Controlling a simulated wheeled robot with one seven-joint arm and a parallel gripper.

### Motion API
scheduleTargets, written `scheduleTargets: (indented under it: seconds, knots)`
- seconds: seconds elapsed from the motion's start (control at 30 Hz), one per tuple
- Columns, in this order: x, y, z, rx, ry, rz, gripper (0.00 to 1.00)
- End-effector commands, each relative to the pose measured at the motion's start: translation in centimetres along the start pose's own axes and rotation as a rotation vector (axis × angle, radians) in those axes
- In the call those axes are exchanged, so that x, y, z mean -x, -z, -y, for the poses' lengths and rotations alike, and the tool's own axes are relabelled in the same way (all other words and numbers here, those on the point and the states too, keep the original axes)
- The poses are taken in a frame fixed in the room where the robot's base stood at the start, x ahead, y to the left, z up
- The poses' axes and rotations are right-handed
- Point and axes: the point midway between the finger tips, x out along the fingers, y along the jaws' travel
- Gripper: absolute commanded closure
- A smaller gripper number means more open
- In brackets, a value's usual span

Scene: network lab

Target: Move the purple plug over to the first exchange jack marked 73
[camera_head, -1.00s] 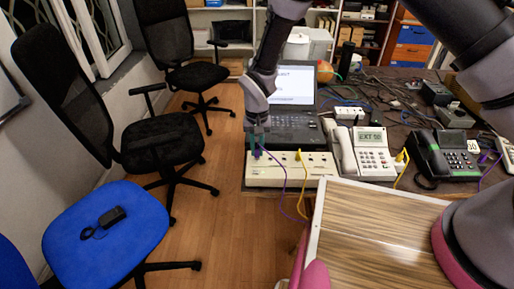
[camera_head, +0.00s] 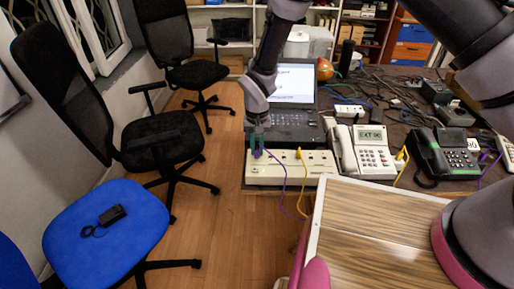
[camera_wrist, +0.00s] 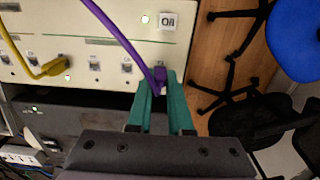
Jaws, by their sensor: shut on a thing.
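The pale exchange box (camera_head: 310,171) lies at the table's front left edge, with a row of jacks along its top. My gripper (camera_head: 257,148) is over the box's left end, its teal fingers pointing down. In the wrist view my gripper (camera_wrist: 161,82) is shut on the purple plug (camera_wrist: 159,75), whose purple cord runs off to the upper left. The plug is at the end of the jack row; the fingers hide whether it sits in a jack. A yellow plug (camera_wrist: 54,67) is at another jack. I cannot read a 73 marking.
A laptop (camera_head: 292,110) stands behind the box. A white phone (camera_head: 368,150) and a black phone (camera_head: 447,153) stand to the right. Loose cables cover the table behind. A wood-grain surface (camera_head: 370,225) is in front; chairs and open floor are left.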

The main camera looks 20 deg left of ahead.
Motion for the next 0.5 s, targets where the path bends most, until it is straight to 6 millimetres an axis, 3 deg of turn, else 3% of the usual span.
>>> scheduleTargets:
  seconds: [0.23,0.27,0.33,0.37,0.5]
  knots:
    - [-0.38,0.01,0.01,0.000,0.000,0.000,1.00]
    - [-0.40,0.02,0.01,0.000,0.000,0.000,0.78]
    - [-0.38,0.02,0.01,0.000,0.000,0.000,0.51]
    - [-0.38,0.01,0.01,0.000,0.000,0.000,0.47]
    - [-0.38,0.01,0.00,0.000,0.000,0.000,0.47]
